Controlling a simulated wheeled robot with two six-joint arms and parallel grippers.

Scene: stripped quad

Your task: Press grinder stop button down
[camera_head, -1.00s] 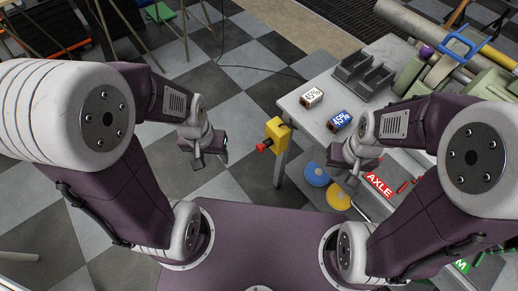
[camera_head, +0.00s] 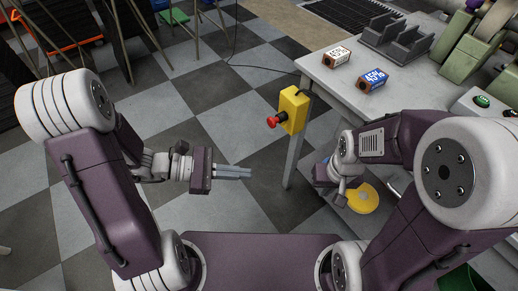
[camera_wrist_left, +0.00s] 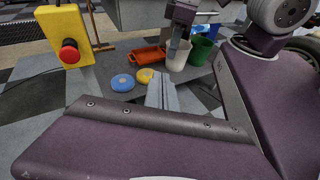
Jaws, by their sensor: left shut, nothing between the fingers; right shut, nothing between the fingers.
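The red stop button (camera_head: 272,121) sticks out from the left face of a yellow box (camera_head: 293,108) fixed by the near left corner of the workbench. The red button (camera_wrist_left: 69,54) and yellow box (camera_wrist_left: 66,22) also show at upper left in the left wrist view. My left gripper (camera_head: 250,172) is shut and empty, pointing right, apart from the button and nearer to me. Its fingers (camera_wrist_left: 162,94) show in the middle of the left wrist view. My right gripper (camera_head: 339,197) is shut and empty by the bench's front, right of the box.
The grey workbench (camera_head: 335,90) carries a white-labelled box (camera_head: 337,56), a blue-labelled box (camera_head: 373,80) and a green button (camera_head: 481,101). A yellow disc (camera_head: 363,198) lies below. In the left wrist view, an orange tray (camera_wrist_left: 147,55) and cups stand behind. The floor left of the yellow box is clear.

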